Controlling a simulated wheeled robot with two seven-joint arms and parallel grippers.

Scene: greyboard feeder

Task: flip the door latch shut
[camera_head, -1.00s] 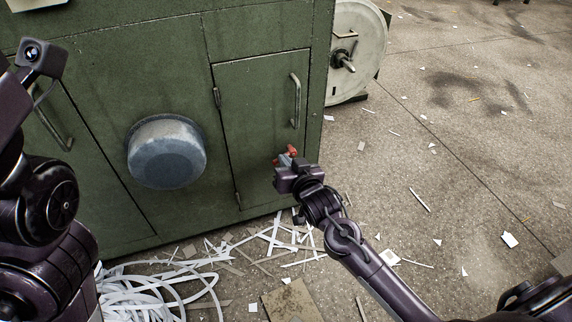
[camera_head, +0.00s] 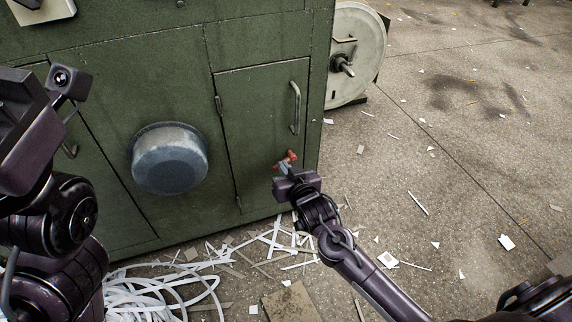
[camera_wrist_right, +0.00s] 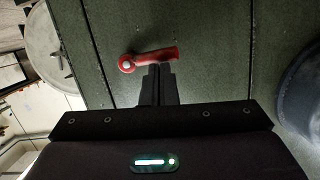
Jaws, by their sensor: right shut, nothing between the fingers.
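The green cabinet door (camera_head: 262,125) looks closed, flush with the front. Its red latch (camera_head: 290,157) sits low near the door's right edge. In the wrist view the red latch (camera_wrist_right: 152,58) lies nearly crosswise, with its round bolted end at the left. My right gripper (camera_head: 283,168) is shut and empty at the latch. In the wrist view its fingertips (camera_wrist_right: 158,70) are right at the lever's lower side, near its free end; whether they touch I cannot tell. My left gripper's dark body (camera_head: 25,125) is at the left edge, with its fingers not visible.
A round metal basin (camera_head: 170,160) sticks out of the cabinet front left of the door. The door has a bar handle (camera_head: 295,107). A pale reel (camera_head: 357,55) stands at the right. Paper strips (camera_head: 165,290) and scraps litter the floor below.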

